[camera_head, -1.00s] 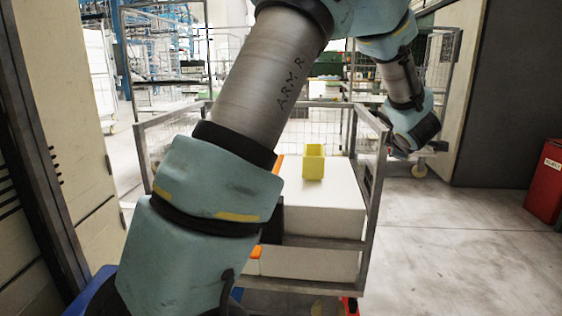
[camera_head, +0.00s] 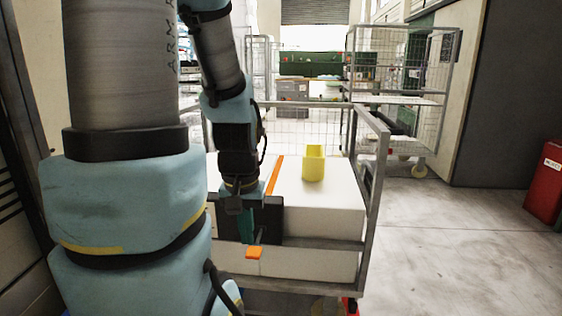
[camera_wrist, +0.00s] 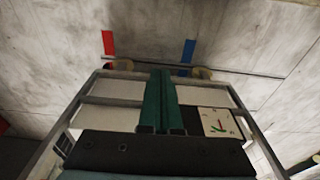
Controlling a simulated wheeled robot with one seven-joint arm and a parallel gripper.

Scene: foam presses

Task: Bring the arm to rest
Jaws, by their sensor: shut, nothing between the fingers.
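My gripper (camera_head: 247,228) hangs pointing down at the near side of the wire-sided cart (camera_head: 376,215), in front of the white blocks. In the wrist view its two dark green fingers (camera_wrist: 160,80) lie together, with nothing seen between them. My arm comes down from the upper left of the head view, with its forearm bent down to the wrist. Whether the gripper touches the cart cannot be told.
A yellow open container (camera_head: 313,165) stands on a white block (camera_head: 325,205) in the cart. An orange strip (camera_head: 275,175) runs beside it. A red box (camera_head: 545,185) stands at the far right. Floor at right (camera_head: 450,250) is clear. Another mesh cart (camera_head: 440,100) stands behind.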

